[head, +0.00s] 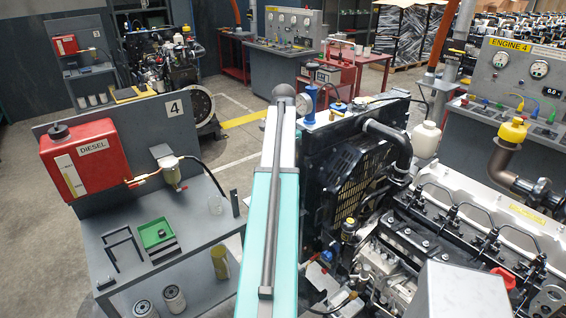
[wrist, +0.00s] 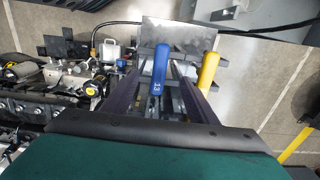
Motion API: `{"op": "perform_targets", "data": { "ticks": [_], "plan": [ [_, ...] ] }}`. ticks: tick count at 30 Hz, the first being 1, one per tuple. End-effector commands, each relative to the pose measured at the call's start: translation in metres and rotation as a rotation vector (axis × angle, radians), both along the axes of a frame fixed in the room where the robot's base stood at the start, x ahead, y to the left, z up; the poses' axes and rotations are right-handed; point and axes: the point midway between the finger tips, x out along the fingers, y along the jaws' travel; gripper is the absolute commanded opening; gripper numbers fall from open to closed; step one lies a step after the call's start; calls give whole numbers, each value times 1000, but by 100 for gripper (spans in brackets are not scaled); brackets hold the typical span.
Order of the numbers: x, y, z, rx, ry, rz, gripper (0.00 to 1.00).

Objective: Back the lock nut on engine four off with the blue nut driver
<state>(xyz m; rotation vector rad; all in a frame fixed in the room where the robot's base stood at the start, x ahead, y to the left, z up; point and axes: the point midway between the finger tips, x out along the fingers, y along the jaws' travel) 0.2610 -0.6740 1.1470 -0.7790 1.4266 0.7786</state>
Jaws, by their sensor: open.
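In the wrist view the blue nut driver (wrist: 161,78) shows its handle, marked 13, between the two dark fingers of my gripper (wrist: 163,58). The fingers are apart, one on each side of the handle. I cannot tell whether either touches it. A yellow-handled driver (wrist: 209,70) stands just right of the right finger. Engine four (head: 400,235) fills the right of the head view, with its yellow ENGINE 4 sign (head: 509,46) on the panel behind. I cannot make out the lock nut in either view. My gripper does not show in the head view.
A grey bench (head: 120,235) with a board marked 4 stands left of my arm. The radiator (head: 345,185) stands close right of my arm. Open floor (head: 225,160) lies behind the bench.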

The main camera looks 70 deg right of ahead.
Motion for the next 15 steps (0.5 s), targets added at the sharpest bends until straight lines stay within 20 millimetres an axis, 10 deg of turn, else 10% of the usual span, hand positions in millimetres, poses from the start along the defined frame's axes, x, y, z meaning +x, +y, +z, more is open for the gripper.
{"op": "perform_targets", "data": {
  "ticks": [15],
  "plan": [
    [0,0,-35,0,0,0,53]
  ]
}}
